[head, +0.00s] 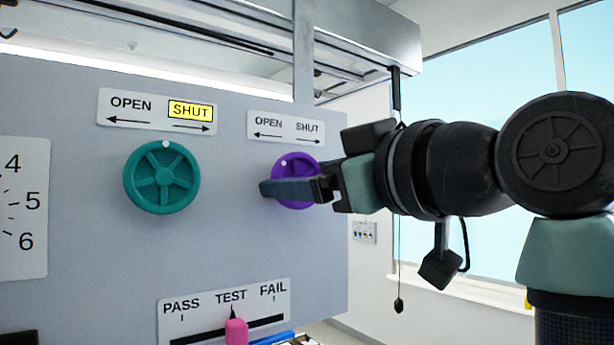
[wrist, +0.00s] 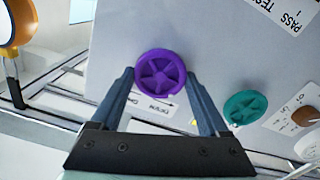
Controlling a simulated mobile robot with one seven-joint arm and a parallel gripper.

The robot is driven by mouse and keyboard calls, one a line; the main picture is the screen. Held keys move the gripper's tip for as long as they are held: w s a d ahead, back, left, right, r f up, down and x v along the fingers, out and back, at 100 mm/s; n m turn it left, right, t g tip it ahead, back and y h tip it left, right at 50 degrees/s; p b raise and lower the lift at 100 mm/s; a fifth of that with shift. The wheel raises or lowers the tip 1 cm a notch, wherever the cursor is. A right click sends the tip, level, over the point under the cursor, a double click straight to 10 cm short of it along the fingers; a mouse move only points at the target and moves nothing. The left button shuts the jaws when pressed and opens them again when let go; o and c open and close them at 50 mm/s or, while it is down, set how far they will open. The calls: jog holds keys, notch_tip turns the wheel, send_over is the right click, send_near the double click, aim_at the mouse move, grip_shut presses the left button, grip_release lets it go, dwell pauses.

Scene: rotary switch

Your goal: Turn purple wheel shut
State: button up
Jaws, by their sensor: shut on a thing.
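The purple wheel (head: 295,168) is mounted on the grey panel under a label (head: 286,127) reading OPEN and SHUT, with neither word lit. A white dot shows at the wheel's upper left in the head view. My gripper (head: 283,188) is at the wheel, and its fingers hide part of the rim. In the wrist view the purple wheel (wrist: 160,75) lies between the two fingertips (wrist: 163,80), one on each side of its rim. The gripper is shut on the wheel.
A teal wheel (head: 162,177) sits to the left under a label with SHUT lit yellow (head: 190,111). Below is a PASS, TEST, FAIL slider with a pink knob (head: 236,331) at TEST. The panel's right edge is close to the purple wheel.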

jog(key=m, duration=0.5)
jog(key=shift+r+m, duration=0.1)
jog(key=shift+m, duration=0.2)
jog(key=shift+d+m+p, duration=0.1)
jog(key=shift+m+p, duration=0.25)
jog(key=shift+m, duration=1.95)
jog(key=o, duration=1.2)
jog(key=shift+w, duration=0.1)
jog(key=shift+o, duration=0.2)
